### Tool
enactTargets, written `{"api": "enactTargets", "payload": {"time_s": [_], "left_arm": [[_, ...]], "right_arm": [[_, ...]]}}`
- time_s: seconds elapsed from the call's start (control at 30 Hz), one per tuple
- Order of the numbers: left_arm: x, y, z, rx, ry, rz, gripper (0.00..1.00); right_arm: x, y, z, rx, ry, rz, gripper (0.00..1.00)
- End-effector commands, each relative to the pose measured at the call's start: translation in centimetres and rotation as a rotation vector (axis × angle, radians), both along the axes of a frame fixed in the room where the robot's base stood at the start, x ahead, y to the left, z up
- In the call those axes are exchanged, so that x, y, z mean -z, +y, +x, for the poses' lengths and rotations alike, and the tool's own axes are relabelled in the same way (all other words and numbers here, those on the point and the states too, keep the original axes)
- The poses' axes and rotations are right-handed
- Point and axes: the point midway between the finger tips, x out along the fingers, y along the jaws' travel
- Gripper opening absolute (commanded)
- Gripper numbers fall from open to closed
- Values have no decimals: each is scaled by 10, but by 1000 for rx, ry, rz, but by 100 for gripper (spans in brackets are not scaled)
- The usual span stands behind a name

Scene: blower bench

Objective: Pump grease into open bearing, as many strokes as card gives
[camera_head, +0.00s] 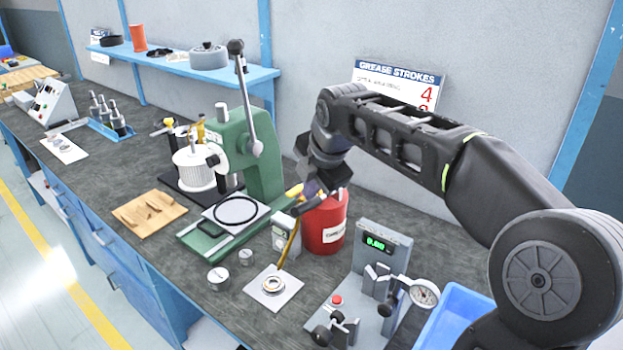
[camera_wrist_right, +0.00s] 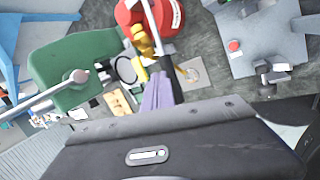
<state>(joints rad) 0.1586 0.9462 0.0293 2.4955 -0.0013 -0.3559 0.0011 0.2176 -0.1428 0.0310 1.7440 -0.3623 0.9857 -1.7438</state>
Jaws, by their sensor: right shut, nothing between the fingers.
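The grease pump is a red drum (camera_head: 322,228) with a yellow part on top (camera_head: 294,191) and a tan spout (camera_head: 289,246) slanting down to the bearing. The open bearing (camera_head: 272,284) is a small ring lying on a white pad. My right gripper (camera_head: 306,197) is shut and empty, right above the drum, by its yellow top; whether it touches is unclear. In the wrist view, the drum (camera_wrist_right: 170,14) and yellow part (camera_wrist_right: 143,42) are beyond its purple fingers (camera_wrist_right: 157,95). The strokes card (camera_head: 426,94) shows a red 4, with a lower line hidden by my arm. My left gripper is out of view.
A green press (camera_head: 262,150) with a tall lever stands left of the drum. A small grey box (camera_head: 284,236) sits between them. A gauge stand with a green display (camera_head: 376,243) and a blue bin (camera_head: 455,318) are at the right. Two small metal cups stand left of the bearing.

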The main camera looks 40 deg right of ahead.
Motion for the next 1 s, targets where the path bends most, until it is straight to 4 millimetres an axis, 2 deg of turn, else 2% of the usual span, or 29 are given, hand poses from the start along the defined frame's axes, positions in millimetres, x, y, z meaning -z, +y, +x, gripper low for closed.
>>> {"api": "enactTargets", "payload": {"time_s": [0.7, 1.0], "left_arm": [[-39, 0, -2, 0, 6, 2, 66], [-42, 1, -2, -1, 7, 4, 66]], "right_arm": [[-41, -19, 5, 1, 1, -1, 0], [-44, -21, 6, 0, 1, 0, 0]]}}
